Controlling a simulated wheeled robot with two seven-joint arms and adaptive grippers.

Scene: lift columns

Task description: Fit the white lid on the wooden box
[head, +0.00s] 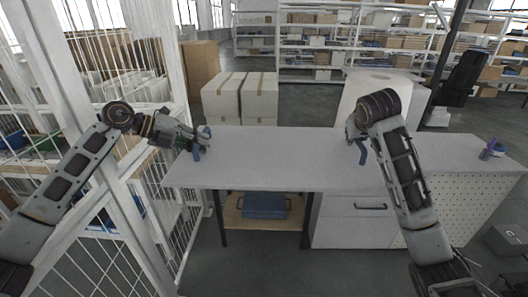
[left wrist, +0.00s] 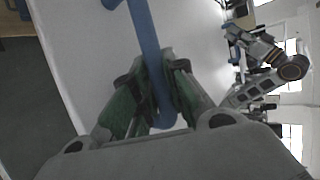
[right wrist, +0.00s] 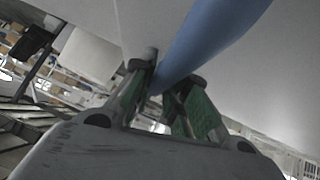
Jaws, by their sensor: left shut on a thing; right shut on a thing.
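My left gripper (head: 202,138) is over the left end of the table, shut on a blue bar (head: 196,152). In the left wrist view the blue bar (left wrist: 146,40) runs between the green-padded fingers (left wrist: 155,95). My right gripper (head: 355,136) is over the table's right part, shut on another blue piece (head: 362,151). In the right wrist view this blue piece (right wrist: 212,38) extends up and right from between the fingers (right wrist: 163,88). I cannot make out a white lid or a wooden box for certain in any view.
The pale tabletop (head: 270,160) is clear between the grippers. A small purple-blue object (head: 490,150) stands at its right end. Below are a wooden shelf (head: 250,221) with a blue case (head: 264,204) and white drawers (head: 350,207). White-sided boxes (head: 240,98) stand behind; a white mesh fence is left.

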